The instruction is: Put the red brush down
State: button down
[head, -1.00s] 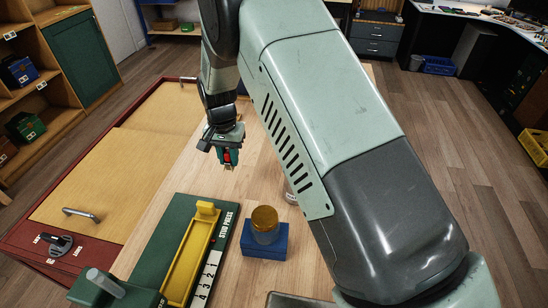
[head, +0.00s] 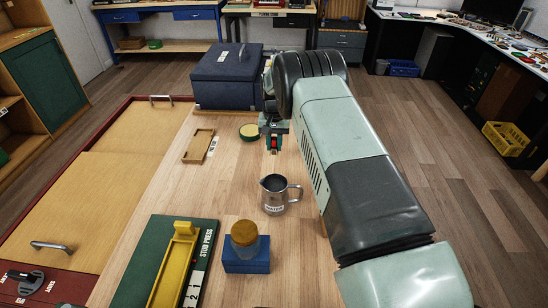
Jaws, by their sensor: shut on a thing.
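My gripper (head: 273,143) is at the far part of the wooden bench, shut on the red brush. Only a small red part of the brush (head: 274,145) shows between the fingers; the rest is hidden or too small to make out. I cannot tell whether the brush touches the bench. A shallow wooden tray (head: 198,147) with a white label beside it lies further left.
A dark blue case (head: 226,80) stands at the bench's far end. An amber-lidded jar (head: 244,236) sits on a blue block (head: 246,262) near the front. The green stud press (head: 142,265) with its yellow piece is at the left front. Bench is clear between tray and jug.

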aim_at(274, 138)
jog(key=shift+f, duration=2.7)
jog(key=shift+f, duration=0.15)
jog(key=c, duration=0.9)
grip_release()
notch_tip(274, 138, up, 12)
jog(key=shift+r, duration=0.25)
